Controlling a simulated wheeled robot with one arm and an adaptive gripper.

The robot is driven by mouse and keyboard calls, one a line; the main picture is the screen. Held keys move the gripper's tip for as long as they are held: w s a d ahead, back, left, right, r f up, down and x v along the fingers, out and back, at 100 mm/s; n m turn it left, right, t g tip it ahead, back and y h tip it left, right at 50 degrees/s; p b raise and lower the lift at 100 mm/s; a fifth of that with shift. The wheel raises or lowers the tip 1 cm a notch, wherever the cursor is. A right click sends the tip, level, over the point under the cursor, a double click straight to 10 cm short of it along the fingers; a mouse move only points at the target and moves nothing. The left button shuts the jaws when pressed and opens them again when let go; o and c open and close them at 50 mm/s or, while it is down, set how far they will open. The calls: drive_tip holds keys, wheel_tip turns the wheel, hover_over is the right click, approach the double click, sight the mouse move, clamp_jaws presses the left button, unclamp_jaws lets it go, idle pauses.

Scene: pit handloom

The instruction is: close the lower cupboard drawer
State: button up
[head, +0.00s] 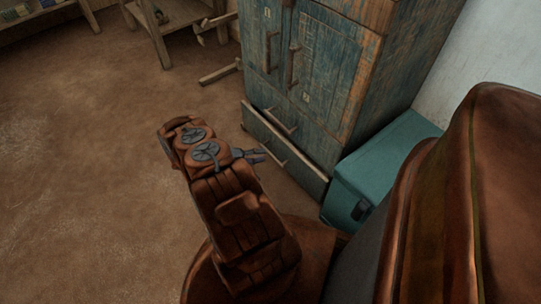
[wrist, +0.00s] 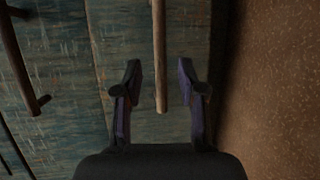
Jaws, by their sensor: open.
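The cupboard (head: 335,75) is weathered blue wood and stands at the upper middle of the head view. Its lower drawer (head: 310,173) is at the bottom and juts out from the cupboard's front. My gripper (head: 263,155) is in front of this drawer, close to its bar handle. In the wrist view my gripper (wrist: 160,78) is open, with one finger on each side of the wooden bar handle (wrist: 159,35). The drawer front (wrist: 185,30) lies behind it.
Another drawer handle (wrist: 25,65) shows at the left of the wrist view. A teal box (head: 375,165) stands on the floor right beside the cupboard. Wooden bench legs (head: 160,45) are at the upper left. The floor (head: 80,180) at left is clear.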

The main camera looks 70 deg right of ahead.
sight(270, 153)
drive_tip(key=shift+b+x, duration=0.5)
drive_tip(key=shift+x, duration=1.95)
drive_tip(key=shift+c, duration=0.2)
clamp_jaws()
